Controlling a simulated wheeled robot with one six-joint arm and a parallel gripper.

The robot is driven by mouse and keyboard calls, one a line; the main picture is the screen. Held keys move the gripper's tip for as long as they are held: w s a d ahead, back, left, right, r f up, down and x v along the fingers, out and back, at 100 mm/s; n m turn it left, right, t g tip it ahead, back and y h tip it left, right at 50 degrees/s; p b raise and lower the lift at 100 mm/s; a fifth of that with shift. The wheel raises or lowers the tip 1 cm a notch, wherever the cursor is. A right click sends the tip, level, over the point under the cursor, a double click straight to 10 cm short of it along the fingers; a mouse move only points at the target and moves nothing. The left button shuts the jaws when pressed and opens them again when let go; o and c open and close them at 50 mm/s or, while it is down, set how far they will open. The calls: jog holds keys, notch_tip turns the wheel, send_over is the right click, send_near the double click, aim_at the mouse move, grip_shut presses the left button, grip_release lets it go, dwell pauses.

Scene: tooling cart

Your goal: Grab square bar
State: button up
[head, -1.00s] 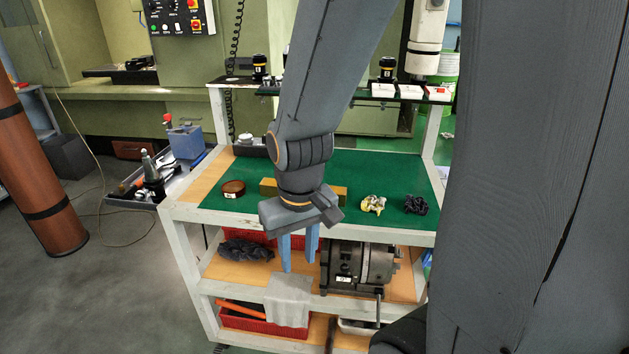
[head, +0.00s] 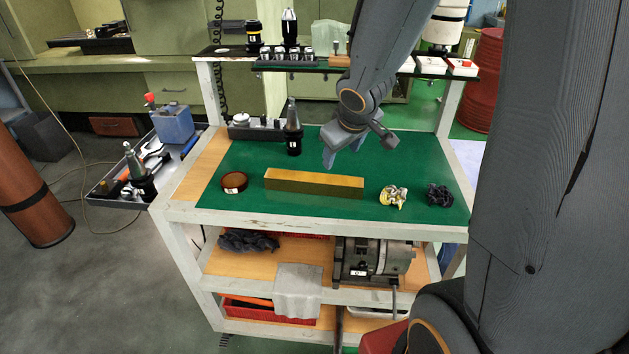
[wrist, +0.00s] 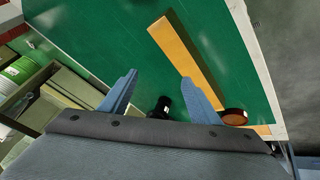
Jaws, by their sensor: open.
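The square bar (head: 314,184) is a long brass-coloured block lying flat on the green top of the cart, near its middle. It also shows in the wrist view (wrist: 187,62), running diagonally beyond my fingertips. My gripper (head: 342,158) is above the cart top, behind the bar and toward its right half in the head view. In the wrist view its two blue fingers (wrist: 160,84) stand apart with nothing between them. The gripper is open and apart from the bar. The whole bar is visible in the head view.
A brown round tin (head: 234,182) lies left of the bar. A black tool holder (head: 293,128) stands behind it. A yellow-white crumpled piece (head: 392,196) and a black crumpled piece (head: 439,196) lie to the right. A raised shelf (head: 300,66) with small parts runs along the back.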

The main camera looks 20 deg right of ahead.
aim_at(314, 177)
jog(key=w+a+r+n+t+y+p, duration=0.1)
jog(key=w+a+n+y+p, duration=0.15)
jog(key=w+n+y, duration=0.35)
jog(key=s+n+g, duration=0.1)
jog(key=s+f+n+g, duration=0.2)
jog(key=g, duration=0.1)
jog(key=shift+s+a+f, duration=0.2)
jog(key=shift+f, duration=0.05)
jog(key=shift+s+d+f+n+g+y, duration=0.1)
jog(key=shift+s+f+n+g+y, duration=0.2)
jog(key=shift+s, duration=0.25)
jog(key=shift+f, duration=0.35)
jog(key=shift+p+x, duration=0.85)
jog(key=shift+x, duration=2.65)
grip_shut()
jog(key=shift+r, duration=0.1)
